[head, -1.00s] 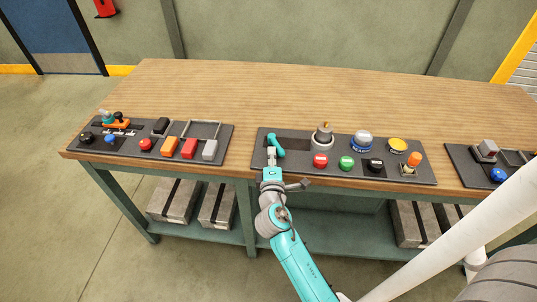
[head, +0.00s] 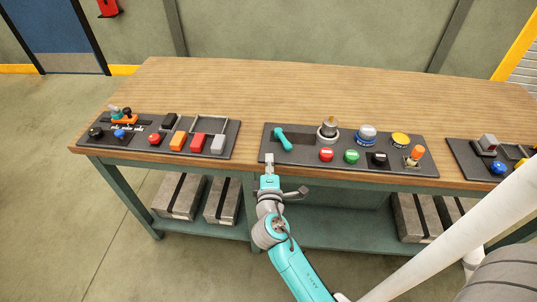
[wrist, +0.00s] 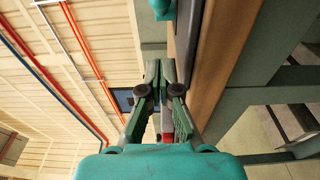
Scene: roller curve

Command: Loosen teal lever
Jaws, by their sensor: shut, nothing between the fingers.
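The teal lever (head: 283,139) stands on the left end of the middle dark panel (head: 310,161), tilted with its upper end toward the back left. A bit of teal, likely the lever, shows at the top edge of the wrist view (wrist: 163,8). My gripper (head: 269,158) is shut and empty, at the front left edge of that panel, in front of and a little left of the lever. A gap shows between gripper and lever. In the wrist view my gripper's fingers (wrist: 159,72) are together.
Right of the lever on the same panel are a grey knob (head: 328,130), a red button (head: 326,155), a green button (head: 351,156) and other controls. A left panel (head: 226,150) and a right panel (head: 465,158) hold more controls. The wooden table (head: 250,88) is clear behind them.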

